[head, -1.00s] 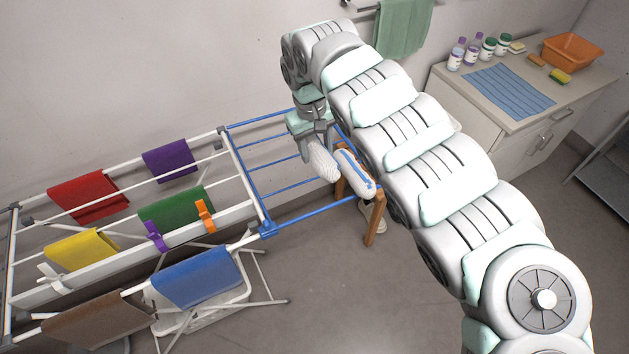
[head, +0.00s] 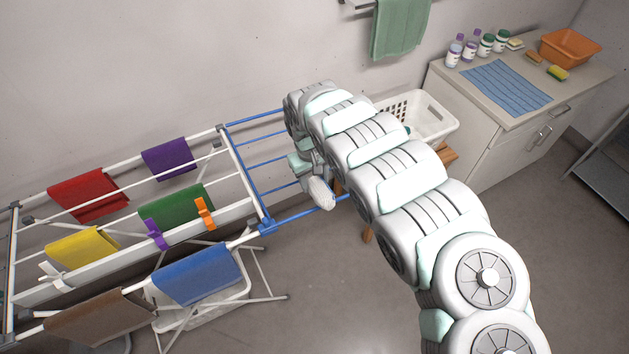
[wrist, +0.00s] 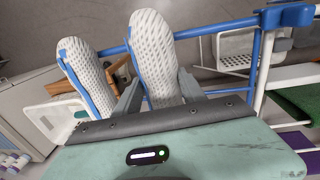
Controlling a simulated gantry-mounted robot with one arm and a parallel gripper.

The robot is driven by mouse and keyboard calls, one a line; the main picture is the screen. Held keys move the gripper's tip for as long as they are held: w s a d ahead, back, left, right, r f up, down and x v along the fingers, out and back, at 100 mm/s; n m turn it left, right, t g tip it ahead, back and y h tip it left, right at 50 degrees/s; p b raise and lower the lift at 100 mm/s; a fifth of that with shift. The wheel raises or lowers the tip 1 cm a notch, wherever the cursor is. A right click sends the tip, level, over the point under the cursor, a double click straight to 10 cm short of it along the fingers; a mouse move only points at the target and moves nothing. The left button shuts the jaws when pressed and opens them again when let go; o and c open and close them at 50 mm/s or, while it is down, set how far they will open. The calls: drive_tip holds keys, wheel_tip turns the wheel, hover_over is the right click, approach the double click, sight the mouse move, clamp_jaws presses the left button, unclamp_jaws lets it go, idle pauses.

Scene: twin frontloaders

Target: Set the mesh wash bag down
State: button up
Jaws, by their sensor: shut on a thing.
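The mesh wash bag (head: 320,193) is white and shows in the head view at the end of my gripper (head: 312,172), over the blue end section of the drying rack (head: 247,160). In the wrist view my gripper (wrist: 158,88) is shut on the bag, and one white mesh lobe (wrist: 153,45) sticks out between the fingers. A second white mesh lobe with blue trim (wrist: 90,75) lies beside the left finger; I cannot tell how the two join. A blue rail passes behind the lobes. My arm hides part of the bag in the head view.
A white basket (head: 434,118) stands on a wooden stool (head: 447,153) behind my arm. Coloured cloths hang on the rack's white section, with orange (head: 205,213) and purple clips. A cabinet (head: 500,150) with bottles and an orange tub stands at right. Floor in front is clear.

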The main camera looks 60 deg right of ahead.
sight(310, 180)
drive_tip(key=shift+f, duration=0.45)
drive_tip(key=shift+f, duration=0.15)
drive_tip(key=o, duration=1.5)
drive_tip(key=shift+w+a+r+b, duration=0.1)
drive_tip(key=shift+a+r, duration=0.05)
drive_tip(key=shift+r, duration=1.9)
drive_tip(key=shift+w+a+r+b, duration=0.1)
drive_tip(key=shift+a+r, duration=0.05)
drive_tip(key=shift+r, duration=1.9)
drive_tip(key=shift+w+a+r+b, duration=0.1)
drive_tip(key=shift+a+r, duration=0.05)
drive_tip(key=shift+r, duration=1.9)
drive_tip(key=shift+w, duration=0.1)
